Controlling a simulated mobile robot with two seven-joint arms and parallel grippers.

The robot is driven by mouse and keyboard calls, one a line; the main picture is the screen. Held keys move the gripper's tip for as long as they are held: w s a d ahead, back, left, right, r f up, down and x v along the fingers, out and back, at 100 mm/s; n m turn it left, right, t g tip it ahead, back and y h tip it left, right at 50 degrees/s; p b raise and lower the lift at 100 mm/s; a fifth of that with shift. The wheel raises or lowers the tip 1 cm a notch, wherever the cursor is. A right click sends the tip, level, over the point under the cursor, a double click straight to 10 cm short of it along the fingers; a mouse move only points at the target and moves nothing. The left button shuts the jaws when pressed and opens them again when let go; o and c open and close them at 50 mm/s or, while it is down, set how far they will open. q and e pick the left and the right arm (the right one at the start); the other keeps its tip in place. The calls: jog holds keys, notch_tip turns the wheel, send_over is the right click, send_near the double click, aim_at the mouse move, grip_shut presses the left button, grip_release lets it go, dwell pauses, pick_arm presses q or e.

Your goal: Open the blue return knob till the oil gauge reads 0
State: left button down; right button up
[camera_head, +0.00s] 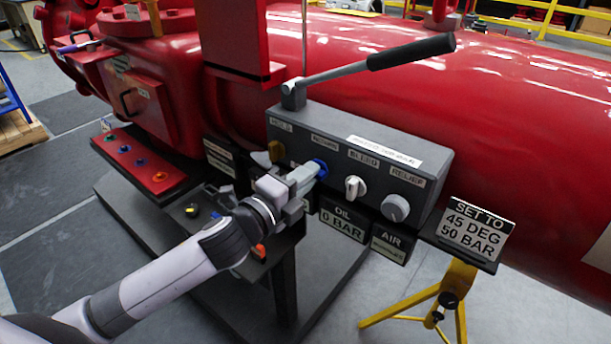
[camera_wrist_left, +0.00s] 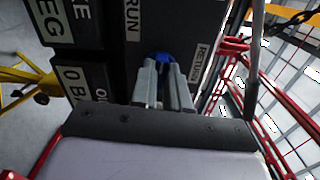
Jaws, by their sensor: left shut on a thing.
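The blue return knob (camera_head: 320,168) sits on the front of a grey control box (camera_head: 408,160), under a label that reads RETURN. My left gripper (camera_head: 306,176) is at the knob, with its fingers shut on it. In the left wrist view the blue knob (camera_wrist_left: 160,58) shows between the tips of the two fingers (camera_wrist_left: 163,72), which hide part of it. The oil gauge plate (camera_head: 342,220) below the box reads OIL 0 BAR. My right gripper is in neither view.
A sign (camera_head: 475,229) reads SET TO 45 DEG 50 BAR.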

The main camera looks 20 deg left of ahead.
pick_arm(q)
jog(key=shift+a+r, duration=0.1)
jog(key=c, duration=1.1)
grip_release()
jog(key=shift+b+v, duration=0.4)
jog(key=shift+v, duration=3.15)
